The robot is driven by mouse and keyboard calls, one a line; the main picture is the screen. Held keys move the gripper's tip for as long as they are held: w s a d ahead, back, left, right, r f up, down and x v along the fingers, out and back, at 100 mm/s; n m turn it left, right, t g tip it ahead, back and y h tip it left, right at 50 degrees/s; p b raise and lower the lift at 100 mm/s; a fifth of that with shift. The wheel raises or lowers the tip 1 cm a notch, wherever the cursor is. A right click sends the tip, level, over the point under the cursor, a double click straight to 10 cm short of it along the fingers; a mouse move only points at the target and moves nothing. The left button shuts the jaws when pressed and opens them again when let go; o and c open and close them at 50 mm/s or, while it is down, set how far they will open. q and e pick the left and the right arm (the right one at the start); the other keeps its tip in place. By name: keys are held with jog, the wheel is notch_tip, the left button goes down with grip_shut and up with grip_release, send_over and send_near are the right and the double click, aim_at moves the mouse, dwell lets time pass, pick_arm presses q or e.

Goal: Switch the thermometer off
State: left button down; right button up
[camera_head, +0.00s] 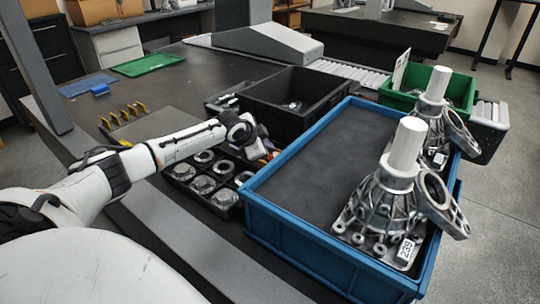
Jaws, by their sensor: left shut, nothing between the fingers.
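I cannot pick out a thermometer for certain in the head view. My left arm reaches in from the left, and my left gripper (259,138) is over the far right end of the black parts tray, close to the black bin. It is small and partly hidden by its own wrist, and its fingers are shut and empty. My right gripper is out of view.
A blue crate (273,207) with metal castings (385,205) stands at right. The tray (222,213) holds metal rings. A black bin (275,108) and green crate (462,87) stand behind.

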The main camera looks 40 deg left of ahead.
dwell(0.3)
pick_arm(q)
jog(key=shift+f, duration=0.15)
jog(key=shift+f, duration=0.3)
jog(key=shift+f, duration=0.25)
dwell(0.3)
jog(key=shift+r+p, duration=0.7)
jog(key=shift+p, duration=0.1)
